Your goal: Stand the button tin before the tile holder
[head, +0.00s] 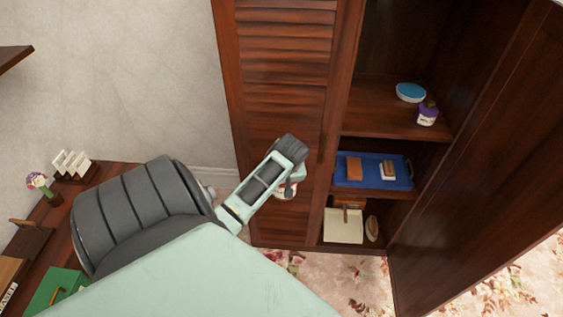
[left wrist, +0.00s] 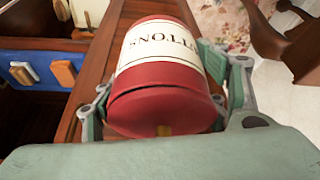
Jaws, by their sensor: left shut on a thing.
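The button tin is a red can with a cream label reading BUTTONS, upside down in the left wrist view (left wrist: 165,50). My left gripper (left wrist: 165,110) is shut on it, with fingers on both sides. In the head view my left gripper (head: 290,178) is in front of the cabinet's louvred door and hides most of the tin (head: 286,191). On the wooden desk at left stands a dark wooden holder with white upright pieces (head: 72,164); I cannot tell for sure whether it is the tile holder. My right gripper is not in view.
The open cabinet (head: 395,125) holds a blue-lidded dish (head: 410,92), a purple jar (head: 427,114) and a blue tray (head: 345,178) with blocks. On the desk (head: 100,190) are a flower-like figure (head: 38,181) and a green box (head: 55,288). My arm covers part of the desk.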

